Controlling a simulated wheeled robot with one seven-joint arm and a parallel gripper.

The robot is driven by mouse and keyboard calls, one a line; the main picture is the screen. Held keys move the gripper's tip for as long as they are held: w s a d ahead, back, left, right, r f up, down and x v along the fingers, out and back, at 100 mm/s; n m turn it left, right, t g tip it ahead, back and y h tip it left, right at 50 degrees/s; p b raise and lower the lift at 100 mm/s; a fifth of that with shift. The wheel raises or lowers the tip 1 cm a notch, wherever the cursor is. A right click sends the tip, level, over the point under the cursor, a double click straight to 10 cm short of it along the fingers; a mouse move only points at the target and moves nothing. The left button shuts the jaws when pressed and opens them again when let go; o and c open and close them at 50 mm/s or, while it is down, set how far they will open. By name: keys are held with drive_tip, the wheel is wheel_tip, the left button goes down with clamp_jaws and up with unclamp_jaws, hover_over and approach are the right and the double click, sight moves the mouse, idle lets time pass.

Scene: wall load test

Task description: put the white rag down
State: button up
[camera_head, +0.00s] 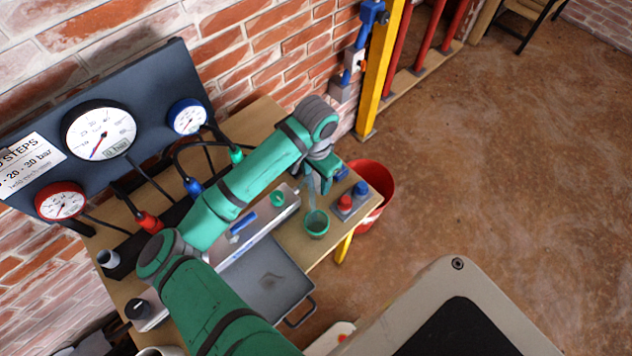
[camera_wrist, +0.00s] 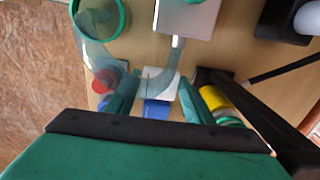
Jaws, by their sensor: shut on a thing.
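My gripper (camera_head: 325,172) is over the right end of the wooden bench, pointing down. In the wrist view its two green fingers (camera_wrist: 157,95) stand apart, with a small white piece between their tips. This looks like the white rag (camera_wrist: 160,82), mostly hidden by the fingers. I cannot make out the rag in the head view. A clear curved hose (camera_wrist: 98,55) passes close to the fingers and ends at a green-rimmed cup (camera_wrist: 98,15); the cup also shows in the head view (camera_head: 316,224).
A block with a red knob (camera_head: 345,202) and blue knob (camera_head: 361,188) is beside the gripper. A red bucket (camera_head: 372,178) stands on the floor by the bench end. A grey metal tray (camera_head: 268,283) lies on the bench. A gauge panel (camera_head: 150,75) stands behind.

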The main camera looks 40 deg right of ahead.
sight(316, 179)
drive_tip(key=shift+w+d+f, duration=0.1)
drive_tip(key=shift+w+f, duration=0.05)
drive_tip(key=shift+f, duration=1.6)
drive_tip(key=shift+f, duration=0.15)
drive_tip(key=o, duration=1.1)
wheel_tip(316, 179, up, 12)
drive_tip(key=shift+r, duration=0.15)
